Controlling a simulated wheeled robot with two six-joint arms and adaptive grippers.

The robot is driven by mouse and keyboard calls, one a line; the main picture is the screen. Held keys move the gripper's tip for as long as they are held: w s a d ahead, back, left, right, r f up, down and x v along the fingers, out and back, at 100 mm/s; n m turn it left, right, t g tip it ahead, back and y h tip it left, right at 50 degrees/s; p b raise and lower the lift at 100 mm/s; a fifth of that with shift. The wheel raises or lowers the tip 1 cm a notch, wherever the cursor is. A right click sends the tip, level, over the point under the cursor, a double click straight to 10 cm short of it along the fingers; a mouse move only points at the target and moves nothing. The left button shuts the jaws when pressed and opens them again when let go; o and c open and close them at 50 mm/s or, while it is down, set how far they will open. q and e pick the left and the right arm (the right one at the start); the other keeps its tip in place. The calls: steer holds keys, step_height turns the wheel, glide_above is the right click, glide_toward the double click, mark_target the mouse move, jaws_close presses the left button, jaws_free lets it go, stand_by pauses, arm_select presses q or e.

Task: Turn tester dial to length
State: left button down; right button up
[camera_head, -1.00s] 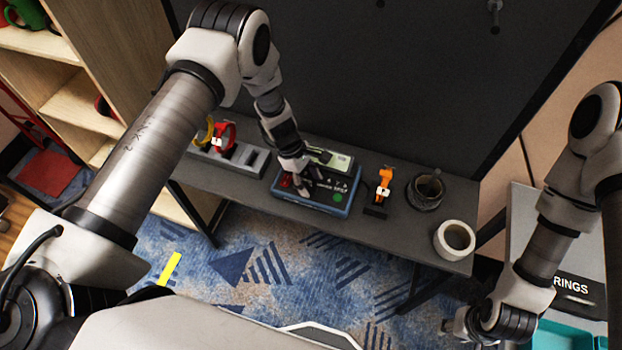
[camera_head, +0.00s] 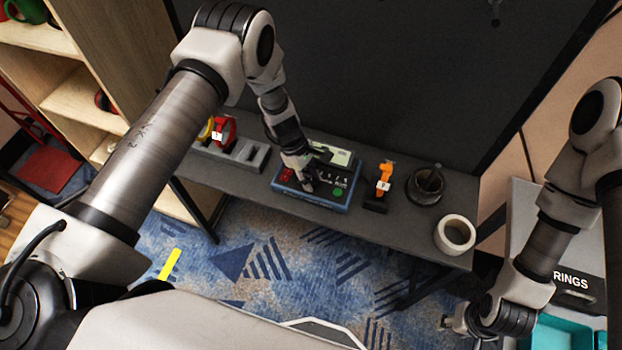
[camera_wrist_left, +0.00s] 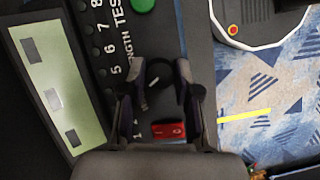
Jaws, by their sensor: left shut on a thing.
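The tester (camera_head: 322,203) is a blue box with a dark face, standing on the grey bench. It has a pale display (camera_head: 340,156), a green button (camera_head: 339,191) and a red part (camera_head: 287,174). In the left wrist view, the black dial (camera_wrist_left: 158,74) with a light pointer mark sits between the fingers of my left gripper (camera_wrist_left: 160,80), which is shut on it. Part of the word "LENGTH" and several numbers show beside the dial. In the head view my left gripper (camera_head: 306,187) covers the dial. My right gripper (camera_head: 450,323) is low at the right, away from the tester; its jaws are unclear.
A grey holder (camera_head: 240,154) with red and yellow rings stands left of the tester. A teal tray (camera_head: 570,335) is at lower right.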

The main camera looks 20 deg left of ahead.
arm_select(q)
steer(key=m+b, duration=0.1)
steer(key=m+g+b, duration=0.1)
steer(key=m+b, duration=0.2)
steer(key=b, duration=0.1)
steer(key=shift+w+f+m+g+y, duration=0.1)
steer(key=shift+f+m+g+y, duration=0.2)
steer(key=shift+f+y, duration=0.1)
steer(key=shift+r+m+b, duration=0.1)
steer(key=shift+m+b, duration=0.6)
steer(key=shift+m, duration=0.2)
steer(key=m+g+y+b, duration=0.1)
steer(key=m+b, duration=0.1)
steer(key=m, duration=0.1)
steer(key=shift+d+m+y, duration=0.1)
steer(key=shift+m+y, duration=0.2)
steer(key=shift+r+m+g+y+b, duration=0.15)
steer(key=shift+m+y+b, duration=0.2)
steer(key=shift+m, duration=0.45)
steer(key=shift+r+m+g+y+b, duration=0.15)
steer(key=shift+m+y+b, duration=0.15)
steer(key=shift+m, duration=0.5)
steer(key=shift+f, duration=0.1)
steer(key=c, duration=1.2)
jaws_free()
steer(key=o, duration=0.4)
steer(key=shift+w, duration=0.15)
steer(key=shift+c, duration=0.2)
